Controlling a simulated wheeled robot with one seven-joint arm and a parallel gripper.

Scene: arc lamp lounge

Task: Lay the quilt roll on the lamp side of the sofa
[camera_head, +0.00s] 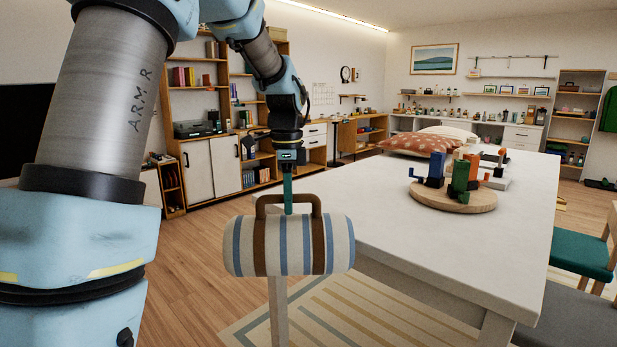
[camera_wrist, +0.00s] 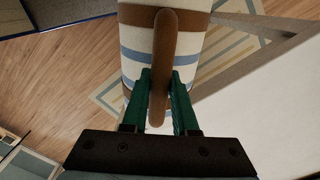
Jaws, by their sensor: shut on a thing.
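The quilt roll (camera_head: 290,246) is a cylinder striped in cream, blue and brown, with brown straps and a brown carry handle on top. My gripper (camera_head: 288,204) points down and is shut on that handle. The roll hangs level in the air, just off the near left edge of the white table. In the wrist view the roll (camera_wrist: 160,52) shows below the handle, which runs between my green fingertips (camera_wrist: 161,95). I see no sofa and no arc lamp in either view.
The white table (camera_head: 450,240) fills the right, with a round wooden board (camera_head: 440,203) holding coloured pieces and a patterned cushion (camera_head: 425,142) behind. A teal chair (camera_head: 580,257) stands at right. Shelves and cabinets (camera_head: 228,164) line the back. Wooden floor (camera_head: 195,275) lies open at left.

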